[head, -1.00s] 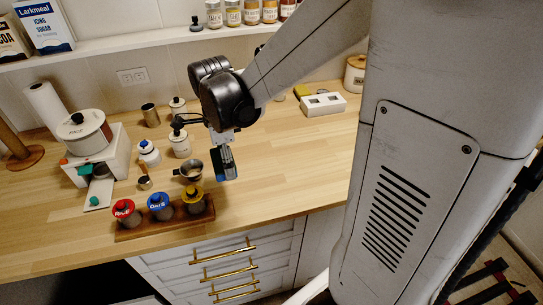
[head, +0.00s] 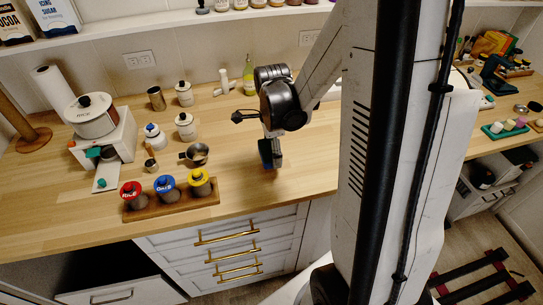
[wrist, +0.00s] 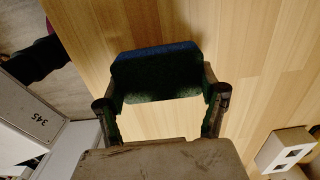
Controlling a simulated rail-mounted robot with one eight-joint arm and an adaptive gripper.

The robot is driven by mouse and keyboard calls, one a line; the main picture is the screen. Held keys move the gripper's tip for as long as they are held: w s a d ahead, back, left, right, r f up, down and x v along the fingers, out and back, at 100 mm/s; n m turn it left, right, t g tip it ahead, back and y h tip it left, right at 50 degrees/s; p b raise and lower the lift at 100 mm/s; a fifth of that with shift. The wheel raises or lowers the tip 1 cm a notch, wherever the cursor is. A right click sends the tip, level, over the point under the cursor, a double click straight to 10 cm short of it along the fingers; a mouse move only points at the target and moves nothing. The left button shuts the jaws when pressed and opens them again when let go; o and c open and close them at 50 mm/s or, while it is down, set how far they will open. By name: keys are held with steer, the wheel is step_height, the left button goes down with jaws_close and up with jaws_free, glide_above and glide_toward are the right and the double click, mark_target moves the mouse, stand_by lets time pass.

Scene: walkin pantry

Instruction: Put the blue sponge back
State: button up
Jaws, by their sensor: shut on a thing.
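My gripper (head: 271,148) is shut on the blue sponge (head: 266,154) over the wooden counter, right of the jar rack. In the wrist view the sponge (wrist: 158,72) spans the space between both fingers of my gripper (wrist: 162,100). Its top edge looks blue and its near face is dark green in shadow. The gap between sponge and counter is hard to judge. A white box with two square openings (wrist: 287,150) sits at lower right in the wrist view; my arm hides that area in the head view.
A wooden rack (head: 140,211) with red, blue and yellow-lidded jars stands left, near the counter's front edge. A metal cup (head: 197,154) is just behind it. A green bottle (head: 249,75) stands at the back. Counter (head: 245,200) around my gripper is clear.

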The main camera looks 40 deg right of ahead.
steer(key=shift+f, duration=1.75)
steer(key=shift+f, duration=0.15)
steer(key=o, duration=1.1)
steer(key=shift+r, duration=0.2)
